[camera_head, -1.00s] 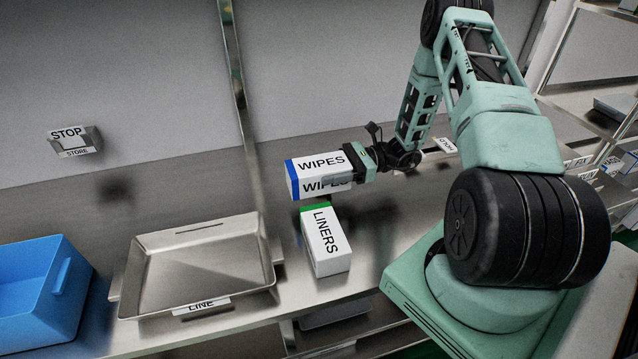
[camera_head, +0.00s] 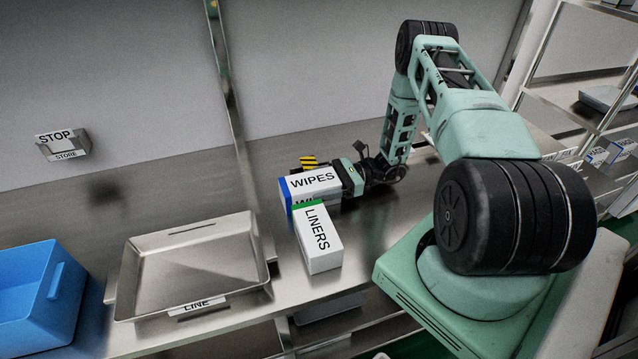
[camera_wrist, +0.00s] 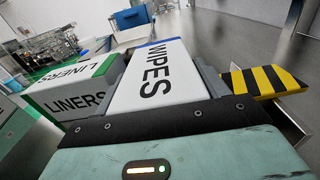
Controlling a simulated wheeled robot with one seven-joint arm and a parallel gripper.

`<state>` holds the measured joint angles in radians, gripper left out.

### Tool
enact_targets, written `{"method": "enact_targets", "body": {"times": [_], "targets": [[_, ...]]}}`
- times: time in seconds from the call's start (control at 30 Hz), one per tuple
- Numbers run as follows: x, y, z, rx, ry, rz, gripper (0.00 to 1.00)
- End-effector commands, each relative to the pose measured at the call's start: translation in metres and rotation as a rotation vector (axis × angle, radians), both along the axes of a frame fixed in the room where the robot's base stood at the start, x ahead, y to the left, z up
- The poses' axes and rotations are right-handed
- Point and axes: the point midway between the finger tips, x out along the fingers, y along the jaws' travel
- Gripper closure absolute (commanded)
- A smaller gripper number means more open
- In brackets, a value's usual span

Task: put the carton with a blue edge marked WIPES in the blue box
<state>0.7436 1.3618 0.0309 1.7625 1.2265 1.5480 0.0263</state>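The white carton with a blue edge marked WIPES (camera_head: 312,183) is in my gripper (camera_head: 335,188), behind the LINERS carton. In the wrist view the WIPES carton (camera_wrist: 158,77) lies between my two fingers, and my gripper is shut on it. Its lower front is partly hidden by the LINERS carton in the head view; I cannot tell whether it touches the counter. The blue box (camera_head: 40,300) stands at the far left of the counter, beyond the metal tray. Its inside looks empty where it shows.
The white LINERS carton (camera_head: 318,240) with a green edge stands close in front of the WIPES carton. A shallow metal tray (camera_head: 190,262) labelled LINE lies between the cartons and the blue box. A yellow-black striped piece (camera_wrist: 262,80) is close at the right. A STOP/STORE holder (camera_head: 62,145) is on the wall.

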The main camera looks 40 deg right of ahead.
Motion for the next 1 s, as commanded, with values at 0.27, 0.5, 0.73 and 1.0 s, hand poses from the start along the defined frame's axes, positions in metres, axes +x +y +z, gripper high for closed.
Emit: {"method": "enact_targets", "body": {"times": [0.27, 0.5, 0.73, 1.0], "targets": [[0.0, 0.0, 0.0, 0.0, 0.0, 0.0, 0.1], [-0.003, -0.01, 0.001, -0.001, -0.001, -0.004, 0.1], [-0.022, -0.054, -0.001, -0.003, -0.002, -0.005, 0.1], [-0.04, -0.098, 0.0, -0.002, -0.001, -0.003, 0.1]]}}
